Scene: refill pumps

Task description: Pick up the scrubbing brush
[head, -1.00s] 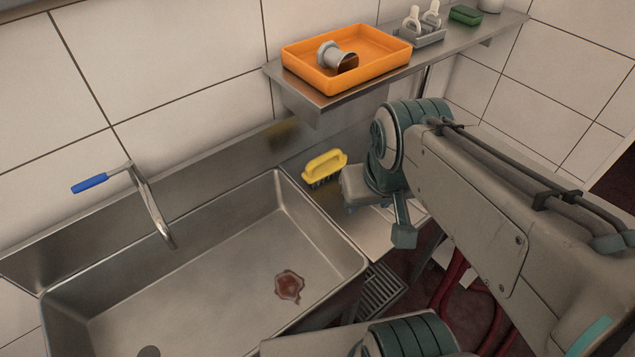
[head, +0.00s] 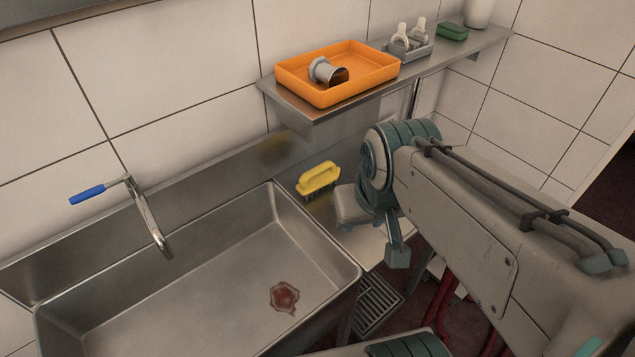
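The scrubbing brush (head: 318,179) has a yellow handle and dark bristles. It rests upright, bristles down, on the metal ledge (head: 322,210) to the right of the sink, near the back wall. The end of my arm is just to the right of the brush in the head view, with a small gap visible between them.
The steel sink (head: 190,290) with a reddish stain (head: 284,297) lies left of the brush. A blue-handled tap (head: 145,215) stands over it. Above is a shelf (head: 322,112) with an orange tray (head: 300,88), a grey holder (head: 408,47) and a green sponge (head: 452,31).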

